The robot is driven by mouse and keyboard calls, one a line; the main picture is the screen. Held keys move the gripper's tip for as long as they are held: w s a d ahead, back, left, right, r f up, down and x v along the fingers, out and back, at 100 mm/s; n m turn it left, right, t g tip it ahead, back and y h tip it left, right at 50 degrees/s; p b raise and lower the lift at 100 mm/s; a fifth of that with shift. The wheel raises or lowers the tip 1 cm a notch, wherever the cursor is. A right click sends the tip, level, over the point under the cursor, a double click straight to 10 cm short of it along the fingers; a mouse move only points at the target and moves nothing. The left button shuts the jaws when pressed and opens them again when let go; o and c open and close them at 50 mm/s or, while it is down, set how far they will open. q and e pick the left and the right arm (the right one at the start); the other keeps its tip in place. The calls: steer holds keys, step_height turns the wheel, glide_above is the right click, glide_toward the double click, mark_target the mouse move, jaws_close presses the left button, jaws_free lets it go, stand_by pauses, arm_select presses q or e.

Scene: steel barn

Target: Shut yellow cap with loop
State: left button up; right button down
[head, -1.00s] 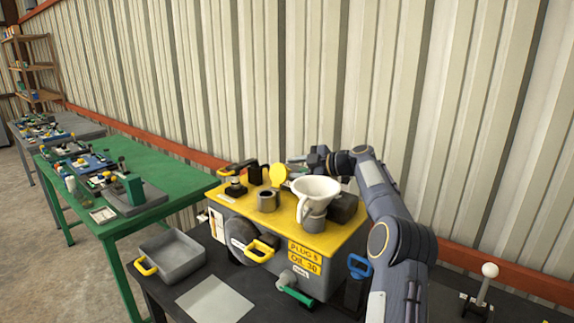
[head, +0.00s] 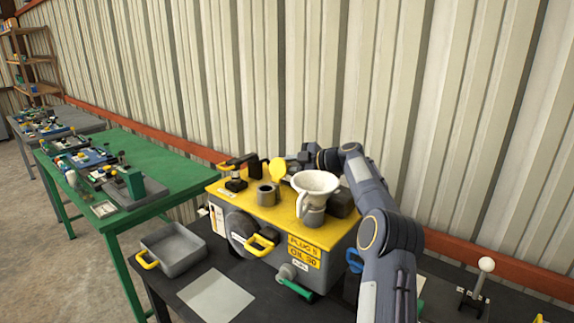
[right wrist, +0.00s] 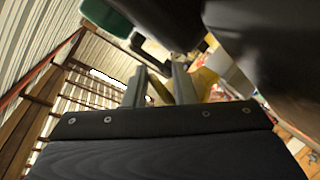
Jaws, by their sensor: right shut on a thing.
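The yellow cap (head: 277,172) stands raised as an upright disc at the back of a short grey neck (head: 267,195) on the yellow-topped machine. Its loop is too small to make out. My right gripper (head: 291,168) reaches in from the right behind the white funnel, close to the cap's right side. In the right wrist view my right gripper (right wrist: 160,88) has its two fingers a little apart, with a yellow piece (right wrist: 202,84) at them, which I take to be the cap. The fingertips are partly hidden. My left gripper is out of view.
The white funnel (head: 316,184) stands right of the neck, with a dark block (head: 340,203) beside it. A black fitting with a yellow handle (head: 235,178) is at the left. A grey tray (head: 175,252) and a pale sheet (head: 216,294) lie on the dark bench in front.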

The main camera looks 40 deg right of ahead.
steer(key=r+n+b, duration=0.1)
steer(key=b, duration=0.1)
steer(key=a+r+n+h+b, duration=0.1)
steer(key=b, duration=0.2)
steer(key=n+h+b, duration=0.1)
steer(key=b, duration=0.1)
steer(key=shift+s+a+r+t, duration=0.25)
steer(key=shift+r+t, duration=0.05)
steer(key=shift+r, duration=0.1)
steer(key=c, duration=1.4)
jaws_free()
steer(key=shift+w+a, duration=0.1)
steer(key=shift+o, duration=0.2)
steer(key=shift+f+b, duration=0.2)
steer(key=shift+b, duration=0.1)
steer(key=shift+f, duration=0.1)
